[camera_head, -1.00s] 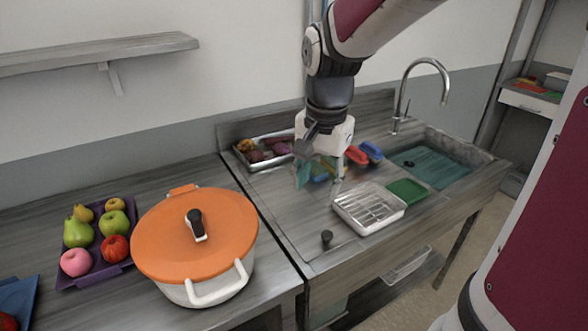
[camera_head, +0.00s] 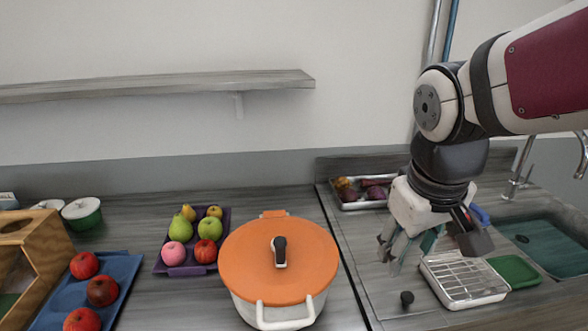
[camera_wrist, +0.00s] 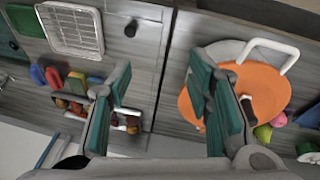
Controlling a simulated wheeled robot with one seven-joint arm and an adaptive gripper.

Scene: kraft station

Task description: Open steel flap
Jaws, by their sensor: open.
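My gripper (camera_head: 408,255) is open and empty, pointing down above the left part of the sink counter. In the wrist view its two teal-padded fingers (camera_wrist: 160,88) stand wide apart with nothing between them. A small dark knob (camera_head: 407,298) stands on the grey sink-side worktop (camera_head: 378,285), below the gripper in the picture. The knob also shows in the wrist view (camera_wrist: 131,29), beyond the fingers. I cannot tell for sure whether the panel under the knob is the steel flap; no raised flap shows. The arm hides part of the counter behind it.
An orange-lidded pot (camera_head: 300,262) stands left of the counter seam. A wire-racked metal tray (camera_head: 462,280), green tray (camera_head: 515,271) and sink (camera_head: 550,245) lie right. A tray of vegetables (camera_head: 362,204) is at the back. A fruit tray (camera_head: 180,268) is further left.

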